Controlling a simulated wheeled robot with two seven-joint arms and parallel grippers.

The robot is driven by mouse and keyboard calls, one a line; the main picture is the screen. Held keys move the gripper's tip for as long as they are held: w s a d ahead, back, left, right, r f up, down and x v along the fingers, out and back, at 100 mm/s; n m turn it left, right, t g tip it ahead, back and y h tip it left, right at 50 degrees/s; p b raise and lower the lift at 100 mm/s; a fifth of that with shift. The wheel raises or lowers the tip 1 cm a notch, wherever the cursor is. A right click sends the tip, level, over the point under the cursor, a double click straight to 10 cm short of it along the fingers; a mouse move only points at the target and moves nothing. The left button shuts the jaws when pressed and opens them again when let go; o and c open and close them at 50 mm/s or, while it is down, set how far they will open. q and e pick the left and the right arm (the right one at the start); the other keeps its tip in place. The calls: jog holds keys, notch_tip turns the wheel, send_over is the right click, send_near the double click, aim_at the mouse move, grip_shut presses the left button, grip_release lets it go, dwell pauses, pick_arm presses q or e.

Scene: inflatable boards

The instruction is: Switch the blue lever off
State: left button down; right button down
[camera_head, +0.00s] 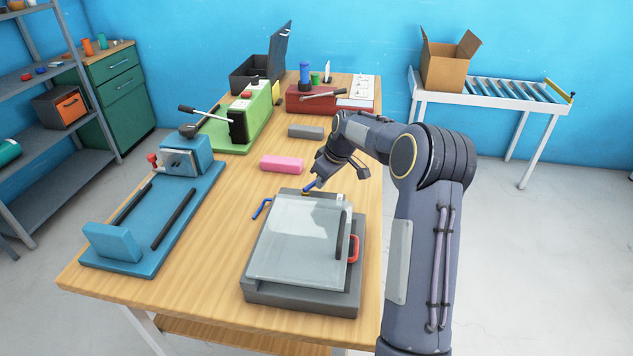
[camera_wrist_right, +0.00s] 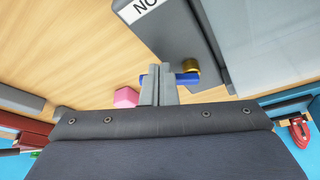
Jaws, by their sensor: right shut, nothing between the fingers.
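The blue lever (camera_head: 309,187) is a short bar at the far edge of a grey box with a clear lid (camera_head: 300,235). In the right wrist view the blue lever (camera_wrist_right: 187,79) meets a brass-coloured pivot (camera_wrist_right: 191,66). My right gripper (camera_head: 321,179) is over the lever with its fingers shut together and nothing between them. In the wrist view the fingers (camera_wrist_right: 158,84) cross the lever and hide its middle; blue shows on both sides. Whether they touch it I cannot tell. My left gripper is out of view.
A bent blue piece (camera_head: 262,208) is left of the box, a pink block (camera_head: 282,164) beyond it. A red handle (camera_head: 353,248) is on the box's right side. A blue press (camera_head: 120,245) and a green device (camera_head: 235,130) stand left. Bare wood lies between.

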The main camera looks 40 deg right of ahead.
jog(key=n, duration=0.1)
jog(key=w+n+y+p, duration=0.1)
jog(key=n, duration=0.1)
jog(key=shift+w+d+g, duration=0.1)
jog(key=shift+w+g, duration=0.05)
jog(key=shift+g, duration=0.15)
jog(key=shift+a, duration=0.6)
jog(key=shift+a+b, duration=0.2)
jog(key=shift+b, duration=0.1)
